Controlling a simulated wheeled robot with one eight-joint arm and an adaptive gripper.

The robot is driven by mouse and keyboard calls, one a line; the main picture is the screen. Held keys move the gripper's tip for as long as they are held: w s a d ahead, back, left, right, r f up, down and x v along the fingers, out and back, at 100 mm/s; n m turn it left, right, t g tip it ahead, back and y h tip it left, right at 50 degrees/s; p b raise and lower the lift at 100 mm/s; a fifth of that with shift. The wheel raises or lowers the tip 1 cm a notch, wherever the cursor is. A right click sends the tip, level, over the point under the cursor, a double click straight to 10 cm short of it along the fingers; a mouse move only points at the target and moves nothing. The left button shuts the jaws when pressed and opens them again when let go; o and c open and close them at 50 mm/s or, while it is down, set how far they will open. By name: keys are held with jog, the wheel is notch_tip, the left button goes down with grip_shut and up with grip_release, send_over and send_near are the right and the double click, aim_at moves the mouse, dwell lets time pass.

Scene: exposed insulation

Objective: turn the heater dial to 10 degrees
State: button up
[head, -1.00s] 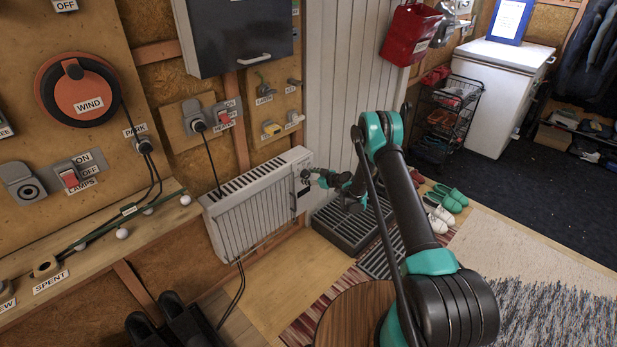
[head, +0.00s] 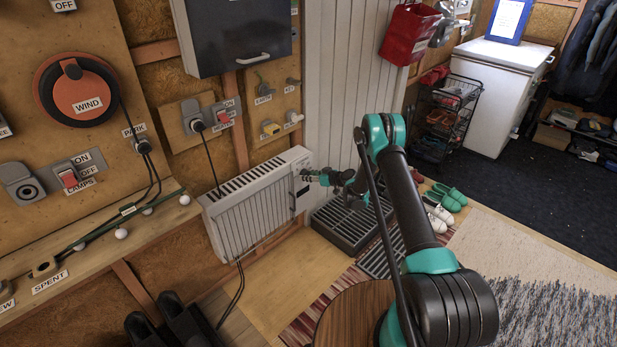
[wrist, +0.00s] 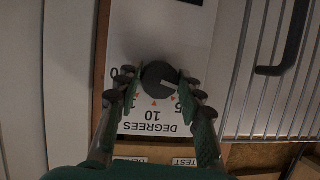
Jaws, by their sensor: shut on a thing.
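The white heater (head: 245,205) is mounted low on the wall, with its control panel at its right end. In the wrist view the round black dial (wrist: 157,78) sits on a white panel marked DEGREES, with numbers and red marks around it. In the head view my gripper (head: 308,174) reaches the heater's right end; the dial is hidden there.
A towel-rail-like metal grille (wrist: 265,90) and a dark handle-shaped bar (wrist: 292,38) lie right of the dial in the wrist view. A dark slatted tray (head: 345,228) is on the floor below my arm. A red bin (head: 409,33) hangs at the upper right.

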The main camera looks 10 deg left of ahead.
jog(key=m+y, duration=0.1)
jog(key=m, duration=0.1)
jog(key=m+g, duration=0.1)
jog(key=m, duration=0.1)
jog(key=shift+d+f+g+y, duration=0.1)
jog(key=shift+g+y, duration=0.2)
jog(key=shift+y, duration=0.1)
dwell(0.5)
jog(key=o, duration=1.2)
jog(key=shift+c, duration=0.2)
jog(key=shift+d, duration=0.1)
jog(key=v, duration=1.1)
jog(key=shift+d, duration=0.4)
jog(key=shift+s, duration=0.1)
